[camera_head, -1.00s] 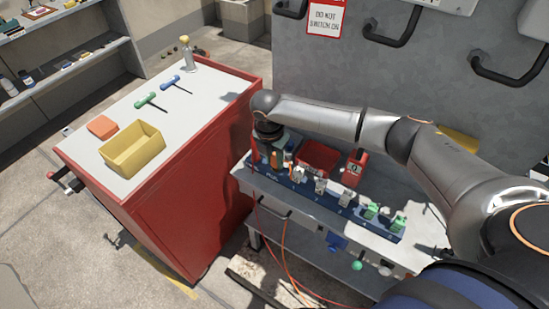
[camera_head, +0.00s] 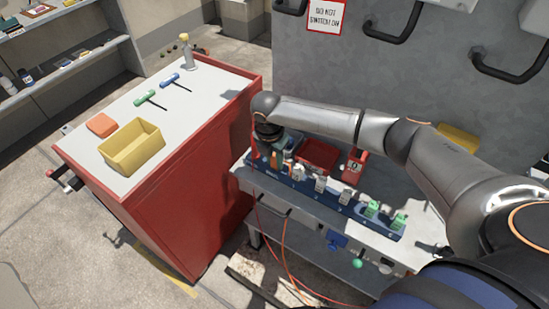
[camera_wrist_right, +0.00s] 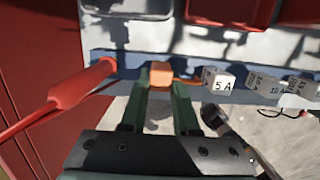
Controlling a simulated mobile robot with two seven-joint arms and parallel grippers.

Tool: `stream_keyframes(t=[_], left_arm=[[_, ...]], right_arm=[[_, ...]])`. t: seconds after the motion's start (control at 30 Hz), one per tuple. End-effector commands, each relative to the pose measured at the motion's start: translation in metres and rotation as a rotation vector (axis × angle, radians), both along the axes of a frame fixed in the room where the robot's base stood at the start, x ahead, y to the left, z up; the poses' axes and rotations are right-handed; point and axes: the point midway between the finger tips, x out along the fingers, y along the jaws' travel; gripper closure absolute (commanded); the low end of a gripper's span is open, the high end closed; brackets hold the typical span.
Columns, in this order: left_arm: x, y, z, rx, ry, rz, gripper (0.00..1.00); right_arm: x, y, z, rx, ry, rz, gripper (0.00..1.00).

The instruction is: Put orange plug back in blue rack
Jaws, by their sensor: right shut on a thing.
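The orange plug (camera_wrist_right: 161,72) sits between the tips of my right gripper (camera_wrist_right: 162,92) in the right wrist view, and the jaws are shut on it. The blue rack (camera_head: 333,200) lies along the front of the grey bench in the head view. It also shows as a blue strip in the right wrist view (camera_wrist_right: 134,70). The plug is over the rack's left end; I cannot tell whether it is seated. In the head view my wrist largely hides my right gripper (camera_head: 273,151) there. My left gripper is out of view.
A grey plug marked 5 A (camera_wrist_right: 218,82) stands just right of the orange one, with more plugs beyond. A red probe (camera_wrist_right: 82,83) with a red cable lies close on the left. A red tray (camera_head: 318,155) is behind the rack. The red cabinet (camera_head: 190,215) stands to the left.

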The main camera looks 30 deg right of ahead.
Motion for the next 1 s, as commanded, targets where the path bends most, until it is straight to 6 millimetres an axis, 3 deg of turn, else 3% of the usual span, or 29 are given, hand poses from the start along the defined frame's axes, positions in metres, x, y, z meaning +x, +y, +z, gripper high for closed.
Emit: stream_keyframes(t=[0.3, 0.33, 0.6, 0.87, 1.0], left_arm=[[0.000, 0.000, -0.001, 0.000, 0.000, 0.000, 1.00], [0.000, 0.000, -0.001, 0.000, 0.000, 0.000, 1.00], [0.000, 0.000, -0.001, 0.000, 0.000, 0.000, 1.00], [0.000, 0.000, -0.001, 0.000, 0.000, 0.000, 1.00], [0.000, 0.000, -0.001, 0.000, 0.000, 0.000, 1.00]], right_arm=[[0.000, 0.000, -0.003, 0.001, -0.001, 0.000, 1.00], [0.000, 0.000, -0.003, 0.000, 0.000, 0.000, 0.68], [0.000, 0.000, -0.003, 0.000, 0.000, 0.001, 0.37], [0.000, 0.000, -0.003, 0.000, 0.000, 0.001, 0.36], [0.000, 0.002, 0.008, 0.002, -0.002, 0.002, 0.36]])
